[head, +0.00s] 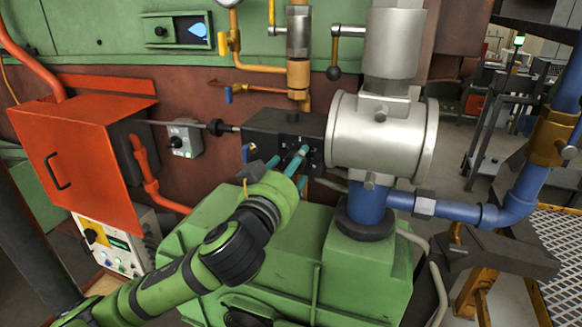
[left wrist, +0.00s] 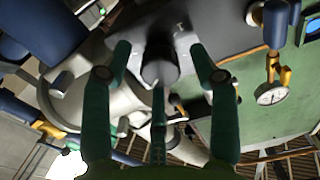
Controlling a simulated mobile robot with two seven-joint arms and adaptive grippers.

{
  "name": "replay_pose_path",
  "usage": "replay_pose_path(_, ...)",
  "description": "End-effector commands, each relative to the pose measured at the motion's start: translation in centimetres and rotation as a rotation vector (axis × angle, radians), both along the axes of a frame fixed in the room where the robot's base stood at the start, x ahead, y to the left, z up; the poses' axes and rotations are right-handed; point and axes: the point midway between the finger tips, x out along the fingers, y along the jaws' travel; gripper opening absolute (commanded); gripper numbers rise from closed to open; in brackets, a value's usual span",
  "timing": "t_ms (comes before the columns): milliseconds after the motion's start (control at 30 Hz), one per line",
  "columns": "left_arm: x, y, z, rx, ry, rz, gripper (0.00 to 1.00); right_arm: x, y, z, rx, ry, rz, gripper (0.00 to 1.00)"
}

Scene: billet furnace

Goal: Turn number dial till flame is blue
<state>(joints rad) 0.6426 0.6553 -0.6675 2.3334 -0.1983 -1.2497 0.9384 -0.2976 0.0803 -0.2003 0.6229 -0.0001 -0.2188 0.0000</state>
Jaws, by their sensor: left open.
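The number dial (left wrist: 160,66) is a dark round knob on a dark block, seen in the left wrist view. My left gripper (left wrist: 159,52) is open, with one green finger on each side of the knob and visible gaps between. In the head view my left gripper (head: 285,160) is at the front of the dark burner block (head: 265,130), and it hides most of the dial there. The dial's numbers cannot be read. A flame (head: 198,31) shows light blue in the small dark window at the upper left. My right gripper is not in view.
A grey metal cylinder (head: 375,135) stands just right of the block. Yellow gas pipes with a valve (head: 298,75) rise above it. A red box (head: 70,155) and a small switch box (head: 183,138) are on the left. A green housing (head: 335,260) lies below.

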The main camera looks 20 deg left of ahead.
Motion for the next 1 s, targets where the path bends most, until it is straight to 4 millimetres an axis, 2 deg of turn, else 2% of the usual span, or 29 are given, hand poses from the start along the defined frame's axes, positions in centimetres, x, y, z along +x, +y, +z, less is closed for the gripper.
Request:
replay_pose_path(133,0.0,0.0,0.0,0.0,0.0,0.0,0.6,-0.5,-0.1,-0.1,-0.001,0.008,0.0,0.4)
replay_pose_path(167,0.0,0.0,0.0,0.0,-0.001,0.0,0.56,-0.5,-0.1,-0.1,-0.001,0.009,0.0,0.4)
replay_pose_path(200,0.0,0.0,0.0,0.0,-0.001,0.0,0.4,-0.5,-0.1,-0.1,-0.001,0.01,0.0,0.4)
replay_pose_path(300,0.0,0.0,0.0,0.0,0.0,0.0,0.04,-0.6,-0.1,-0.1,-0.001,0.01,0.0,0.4)
replay_pose_path(533,0.0,0.0,-0.1,0.02,0.001,0.0,0.04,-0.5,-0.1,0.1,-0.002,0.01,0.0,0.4)
replay_pose_path(833,0.0,0.1,-0.1,0.25,-0.001,0.0,0.04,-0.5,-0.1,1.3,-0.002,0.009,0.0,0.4)
replay_pose_path(1000,0.0,0.1,-0.3,0.307,-0.003,0.001,0.04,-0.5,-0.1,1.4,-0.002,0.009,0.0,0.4)
